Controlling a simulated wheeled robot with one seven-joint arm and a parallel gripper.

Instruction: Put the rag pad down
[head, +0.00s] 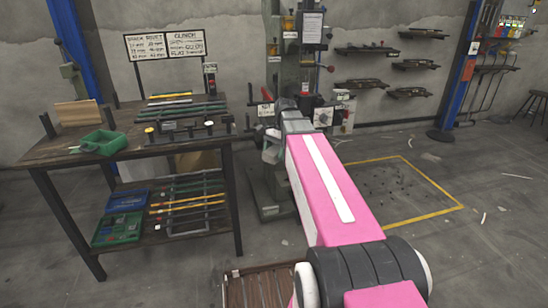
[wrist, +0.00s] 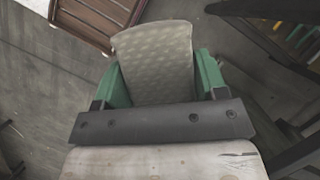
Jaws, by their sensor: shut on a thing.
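The rag pad (wrist: 152,58) is a pale grey, quilted pad. In the wrist view it stands out between the two green fingers of my gripper (wrist: 158,75), which are shut on it. In the head view my gripper (head: 273,143) is at the far end of my pink arm, in front of the press and right of the workbench. A pale patch there seems to be the pad (head: 271,152), small and partly hidden. Below the pad the wrist view shows grey floor; nothing is seen touching its far end.
A press (head: 300,60) stands behind my gripper. A brown slatted piece (head: 258,290) is low in front; it also shows in the wrist view (wrist: 98,18).

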